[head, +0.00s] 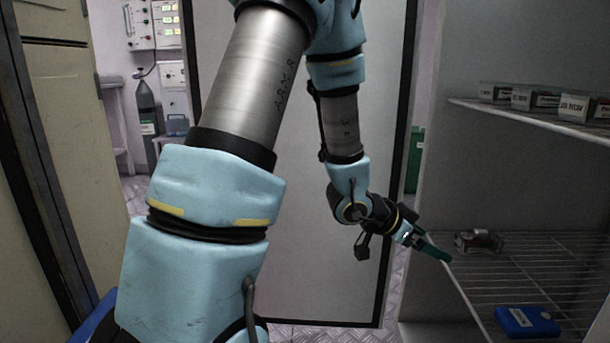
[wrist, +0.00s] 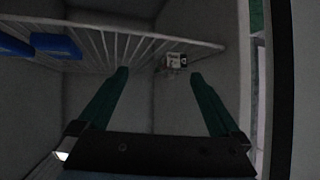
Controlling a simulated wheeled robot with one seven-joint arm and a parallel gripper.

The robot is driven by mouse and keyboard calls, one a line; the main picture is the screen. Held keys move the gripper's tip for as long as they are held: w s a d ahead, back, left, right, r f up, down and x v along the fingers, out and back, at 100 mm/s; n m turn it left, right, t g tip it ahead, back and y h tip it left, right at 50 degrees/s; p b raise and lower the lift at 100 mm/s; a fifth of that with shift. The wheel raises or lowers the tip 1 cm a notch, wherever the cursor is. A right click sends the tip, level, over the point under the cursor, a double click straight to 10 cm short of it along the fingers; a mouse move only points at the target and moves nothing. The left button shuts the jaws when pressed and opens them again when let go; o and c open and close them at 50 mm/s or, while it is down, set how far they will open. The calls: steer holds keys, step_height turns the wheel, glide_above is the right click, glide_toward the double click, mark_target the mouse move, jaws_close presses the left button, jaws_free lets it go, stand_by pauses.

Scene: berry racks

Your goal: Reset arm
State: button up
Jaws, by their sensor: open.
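My arm crosses the middle of the head view, with light blue joints and grey metal links. My gripper (head: 437,250) reaches to the front edge of the wire shelf (head: 521,285) in the cabinet on the right. In the wrist view my gripper (wrist: 159,75) has its two green fingers well apart, with nothing between them. A small clear box (head: 479,241) sits on the wire shelf beyond the fingertips. A small pale item (wrist: 175,61) shows past the fingertips in the wrist view.
A blue box (head: 527,322) lies nearer on the wire shelf. Several labelled boxes (head: 535,99) stand on the upper shelf (head: 528,120). A pale door panel (head: 330,235) stands behind my arm. A gas cylinder (head: 147,112) is far back at the left.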

steer(key=w+a+n+t+y, duration=0.2)
steer(key=w+a+n+y, duration=0.15)
steer(key=a, duration=0.65)
steer(key=w+a+n+t+y, duration=0.1)
steer(key=w+a+n+y, duration=0.25)
steer(key=a, duration=0.65)
steer(key=s+a+n+g+y, duration=0.45)
steer(key=s+a+n, duration=0.35)
steer(key=s+a, duration=0.4)
step_height(320, 180, up, 36)
steer(key=w+p, duration=0.1)
steer(key=p, duration=3.4)
steer(key=shift+a+r+h+p, duration=0.2)
steer(key=shift+r+h+p, duration=0.05)
steer(key=shift+h+p, duration=0.15)
